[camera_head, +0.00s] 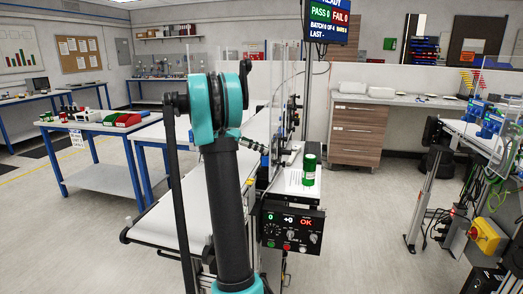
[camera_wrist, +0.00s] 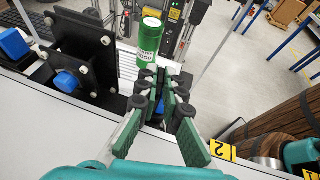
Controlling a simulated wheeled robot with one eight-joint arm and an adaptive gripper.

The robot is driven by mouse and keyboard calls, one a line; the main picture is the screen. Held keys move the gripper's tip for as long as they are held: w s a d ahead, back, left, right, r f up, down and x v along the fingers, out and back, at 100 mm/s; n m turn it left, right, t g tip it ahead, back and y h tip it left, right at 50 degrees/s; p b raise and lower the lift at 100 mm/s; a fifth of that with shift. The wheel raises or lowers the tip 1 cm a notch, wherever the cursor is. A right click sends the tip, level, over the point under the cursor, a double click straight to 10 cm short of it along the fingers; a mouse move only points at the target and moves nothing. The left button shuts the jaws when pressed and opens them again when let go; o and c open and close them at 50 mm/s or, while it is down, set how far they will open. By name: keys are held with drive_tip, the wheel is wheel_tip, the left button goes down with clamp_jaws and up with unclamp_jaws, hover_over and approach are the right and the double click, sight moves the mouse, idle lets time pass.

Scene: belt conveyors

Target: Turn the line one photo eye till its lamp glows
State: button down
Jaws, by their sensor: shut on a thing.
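My gripper (camera_wrist: 169,82) is in the wrist view with its two green-padded fingers close together. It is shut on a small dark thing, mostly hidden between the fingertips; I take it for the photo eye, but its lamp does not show. A green can with a white label (camera_wrist: 149,36) stands just beyond the fingertips. In the head view the can (camera_head: 309,169) stands on a white surface, and my arm hides the gripper.
Black bracket plates (camera_wrist: 92,52) with a blue block (camera_wrist: 66,82) stand left of the fingers. A yellow "2" tag (camera_wrist: 222,151) lies at the lower right. In the head view a control box (camera_head: 291,232) hangs below the can, and a status screen (camera_head: 328,20) is above.

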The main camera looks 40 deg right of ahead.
drive_tip(key=shift+m+g+y, duration=0.3)
drive_tip(key=shift+m+g, duration=0.1)
drive_tip(key=c, duration=1.9)
unclamp_jaws()
drive_tip(key=shift+c, duration=0.2)
wheel_tip(320, 180, up, 10)
drive_tip(key=shift+w, duration=0.1)
